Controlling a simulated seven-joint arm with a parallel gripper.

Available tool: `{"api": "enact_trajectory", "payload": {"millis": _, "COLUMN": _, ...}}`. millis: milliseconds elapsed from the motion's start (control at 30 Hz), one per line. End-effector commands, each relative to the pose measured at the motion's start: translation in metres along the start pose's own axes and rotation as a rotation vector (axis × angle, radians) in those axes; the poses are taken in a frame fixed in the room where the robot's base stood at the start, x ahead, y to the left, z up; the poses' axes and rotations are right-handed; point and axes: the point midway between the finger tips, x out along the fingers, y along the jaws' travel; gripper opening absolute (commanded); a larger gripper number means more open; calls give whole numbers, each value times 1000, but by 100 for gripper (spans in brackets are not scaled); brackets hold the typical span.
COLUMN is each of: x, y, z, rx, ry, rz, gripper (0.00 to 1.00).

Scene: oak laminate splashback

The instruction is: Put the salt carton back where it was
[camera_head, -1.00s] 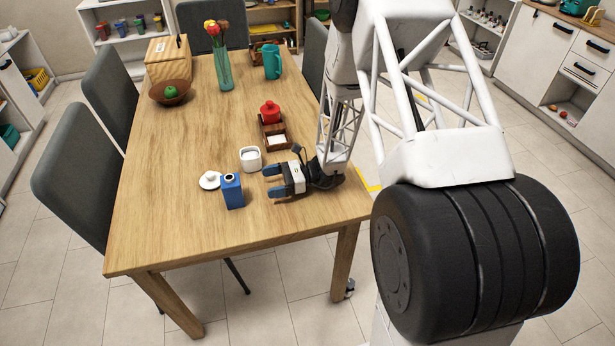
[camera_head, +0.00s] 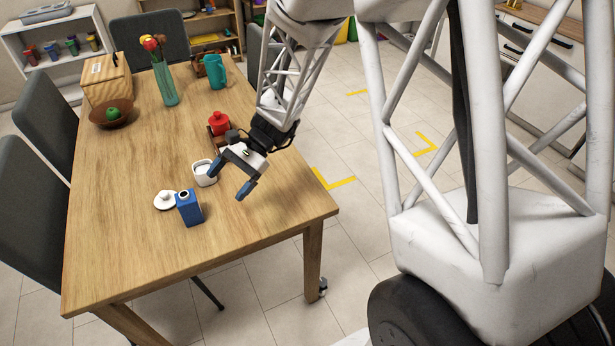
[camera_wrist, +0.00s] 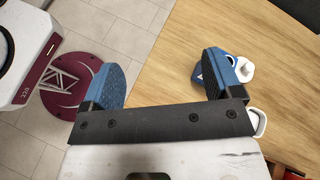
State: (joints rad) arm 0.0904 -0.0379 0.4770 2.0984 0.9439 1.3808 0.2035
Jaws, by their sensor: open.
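In the wrist view the carton (camera_wrist: 198,76) shows partly behind one finger. My gripper (camera_head: 229,181) is open and empty, above the table to the right of the carton and apart from it. It also shows in the wrist view (camera_wrist: 160,82) with its fingers spread wide. A white lid (camera_head: 165,200) lies just left of the carton. A white cup or jar (camera_head: 204,174) stands behind the carton, close to one finger.
A red lidded pot (camera_head: 218,123) sits in a wooden holder behind my gripper. A teal mug (camera_head: 215,72), a glass vase of flowers (camera_head: 165,82), a brown bowl (camera_head: 112,117) and a wooden box (camera_head: 106,80) stand farther back. The table's front left (camera_head: 120,255) is clear.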

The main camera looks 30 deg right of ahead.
Motion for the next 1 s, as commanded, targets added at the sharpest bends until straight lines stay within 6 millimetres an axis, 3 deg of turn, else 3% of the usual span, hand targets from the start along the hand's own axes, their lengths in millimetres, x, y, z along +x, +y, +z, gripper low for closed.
{"api": "enact_trajectory", "payload": {"millis": 100, "x": -8, "y": 13, "z": 27, "rx": -77, "ry": 80, "rz": 62, "gripper": 85}}
{"api": "enact_trajectory", "payload": {"millis": 400, "x": -27, "y": 51, "z": 82, "rx": -269, "ry": 287, "rz": 216, "gripper": 85}}
{"api": "enact_trajectory", "payload": {"millis": 1000, "x": -70, "y": 134, "z": 168, "rx": -652, "ry": 722, "rz": 513, "gripper": 85}}
